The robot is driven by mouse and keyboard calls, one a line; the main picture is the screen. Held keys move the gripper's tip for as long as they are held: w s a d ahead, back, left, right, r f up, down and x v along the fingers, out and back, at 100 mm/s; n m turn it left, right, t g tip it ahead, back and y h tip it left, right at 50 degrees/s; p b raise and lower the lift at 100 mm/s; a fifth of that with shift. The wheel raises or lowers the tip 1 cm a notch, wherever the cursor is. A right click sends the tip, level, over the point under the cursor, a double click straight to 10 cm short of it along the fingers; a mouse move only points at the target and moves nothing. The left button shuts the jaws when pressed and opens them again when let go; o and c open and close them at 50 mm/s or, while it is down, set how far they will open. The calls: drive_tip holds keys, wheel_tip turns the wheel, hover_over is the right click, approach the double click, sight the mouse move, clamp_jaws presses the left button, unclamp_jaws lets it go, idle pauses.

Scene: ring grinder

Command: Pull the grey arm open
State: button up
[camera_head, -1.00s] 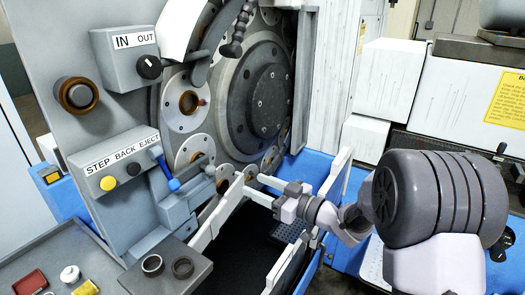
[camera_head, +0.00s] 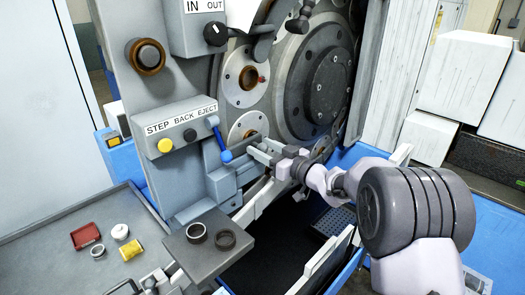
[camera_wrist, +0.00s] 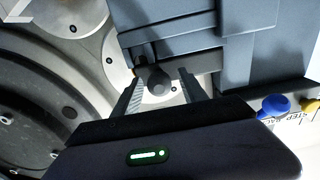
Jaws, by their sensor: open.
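The grey arm (camera_wrist: 190,45) is a stack of blue-grey blocks in the wrist view, with a dark rounded knob (camera_wrist: 156,80) at its near edge. In the head view its grey block (camera_head: 222,183) sits below the blue-tipped lever (camera_head: 225,155). My gripper (camera_head: 256,150) is beside the grey arm, in front of the lower round disc. In the wrist view my gripper (camera_wrist: 160,90) is open, with one finger on each side of the knob. Contact cannot be told. In the head view my gripper hides the knob.
The blue-tipped lever (camera_wrist: 272,105) is close to the right of my gripper. STEP, BACK and EJECT controls (camera_head: 180,140) are on the left panel. A grey plate with two rings (camera_head: 208,243) stands below. White rails (camera_head: 325,262) border the dark opening at right.

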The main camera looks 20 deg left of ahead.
drive_tip(key=shift+w+a, duration=0.1)
drive_tip(key=shift+a, duration=0.05)
clamp_jaws()
idle(1.4)
